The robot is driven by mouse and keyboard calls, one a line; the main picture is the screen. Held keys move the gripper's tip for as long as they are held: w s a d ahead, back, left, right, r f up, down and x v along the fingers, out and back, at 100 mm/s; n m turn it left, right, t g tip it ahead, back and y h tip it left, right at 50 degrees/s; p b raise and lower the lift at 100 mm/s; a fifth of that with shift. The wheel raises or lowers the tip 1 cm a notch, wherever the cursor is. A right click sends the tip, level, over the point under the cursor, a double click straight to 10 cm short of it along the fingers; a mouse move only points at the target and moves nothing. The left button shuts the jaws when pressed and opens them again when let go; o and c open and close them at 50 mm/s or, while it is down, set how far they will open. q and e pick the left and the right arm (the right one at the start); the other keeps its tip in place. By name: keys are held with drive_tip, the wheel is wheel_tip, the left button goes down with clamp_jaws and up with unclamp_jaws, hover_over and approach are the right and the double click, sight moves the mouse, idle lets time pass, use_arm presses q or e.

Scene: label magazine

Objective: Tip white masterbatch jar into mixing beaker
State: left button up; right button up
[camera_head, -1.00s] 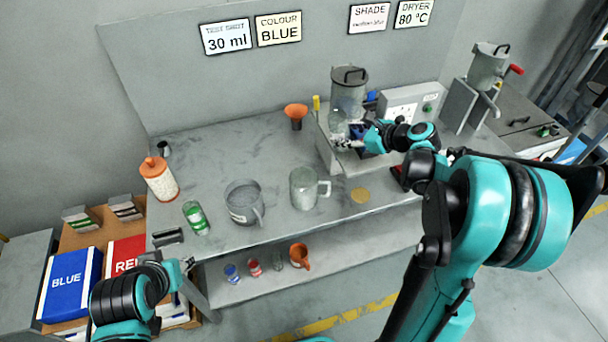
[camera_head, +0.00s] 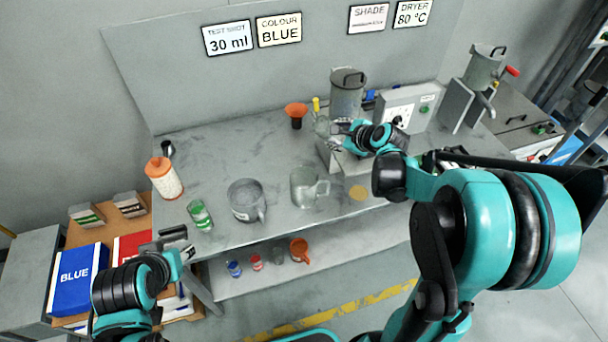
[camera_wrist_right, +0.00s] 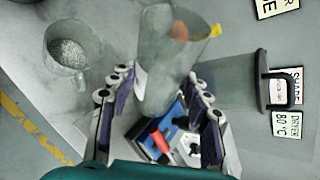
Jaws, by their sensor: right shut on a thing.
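My right gripper (camera_wrist_right: 160,105) is shut on a clear, tapered vessel (camera_wrist_right: 165,65), which shows between its fingers in the right wrist view. In the head view this vessel (camera_head: 322,126) is beside the grey hopper, above the bench. A white jar with an orange lid (camera_head: 166,182) stands at the left. I cannot tell which is the masterbatch jar. My left gripper (camera_head: 182,250) is at the bench's front-left edge; its fingers are unclear.
Small blue (camera_head: 234,269), red (camera_head: 256,263) and greyish (camera_head: 278,255) containers and an orange cup (camera_head: 299,249) stand on the lower shelf. A lidded grey hopper (camera_head: 347,95) stands behind my right gripper.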

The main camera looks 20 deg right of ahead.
drive_tip(key=shift+r+n+h+p, duration=0.5)
drive_tip(key=shift+r+h+p, duration=0.1)
drive_tip(key=shift+r+p, duration=0.1)
drive_tip(key=shift+d, duration=0.1)
drive_tip(key=shift+f+n+h+b, duration=0.25)
drive_tip(key=shift+n+h, duration=0.25)
drive_tip(key=shift+h, duration=0.3)
idle(0.9)
drive_tip(key=shift+r+n+h, duration=0.5)
drive_tip(key=shift+r+h, duration=0.1)
idle(1.1)
wheel_tip(320, 180, down, 6)
drive_tip(key=a+n+h+b, duration=0.1)
drive_tip(key=a+b, duration=0.1)
drive_tip(key=b, duration=0.4)
drive_tip(key=shift+f+t, duration=0.25)
drive_tip(key=shift+t, duration=0.15)
idle(0.7)
drive_tip(key=shift+s+a+f+n+h+b, duration=0.2)
drive_tip(key=shift+n+h+b, duration=0.2)
drive_tip(key=shift+h+b, duration=0.35)
idle(1.0)
